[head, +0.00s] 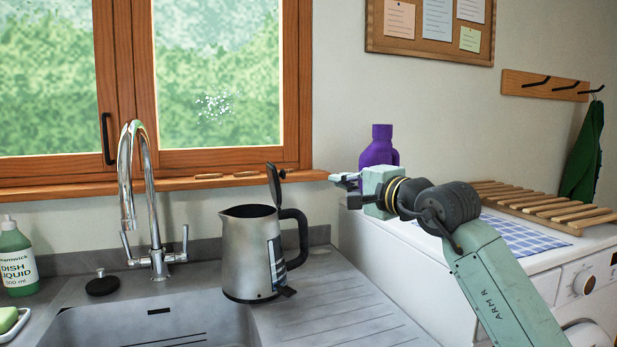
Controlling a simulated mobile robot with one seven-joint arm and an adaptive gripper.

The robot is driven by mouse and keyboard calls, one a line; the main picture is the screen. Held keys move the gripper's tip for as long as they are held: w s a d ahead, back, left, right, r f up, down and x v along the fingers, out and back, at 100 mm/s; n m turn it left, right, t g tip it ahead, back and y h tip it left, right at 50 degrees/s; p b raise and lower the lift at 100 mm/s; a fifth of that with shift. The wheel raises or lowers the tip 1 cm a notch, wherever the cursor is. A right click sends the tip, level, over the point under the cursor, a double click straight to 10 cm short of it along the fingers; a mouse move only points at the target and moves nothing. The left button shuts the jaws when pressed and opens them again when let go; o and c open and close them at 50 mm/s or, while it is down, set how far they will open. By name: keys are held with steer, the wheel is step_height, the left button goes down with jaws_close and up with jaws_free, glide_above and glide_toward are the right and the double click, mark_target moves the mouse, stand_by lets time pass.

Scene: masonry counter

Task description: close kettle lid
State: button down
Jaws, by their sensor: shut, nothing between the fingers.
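A brushed steel kettle (250,257) stands upright on the drainer beside the sink, with its black handle on the right and its spout on the left. Its dark lid (274,187) is open, standing almost upright at the handle side of the rim. My gripper (344,181) is to the right of the lid, at about the same height in the picture and apart from it. It points left, is shut and holds nothing. How near it is to the kettle in depth is hard to tell.
A chrome tap (135,200) and sink lie left of the kettle. A purple bottle (379,148) stands behind my gripper. A white washing machine (567,262) with a slatted wooden rack (548,205) is at right. The ridged drainer (335,310) in front is clear.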

steer(key=w+a+p, duration=0.5)
steer(key=w+a, duration=0.2)
steer(key=a, duration=0.1)
steer(key=shift+a+f, duration=0.25)
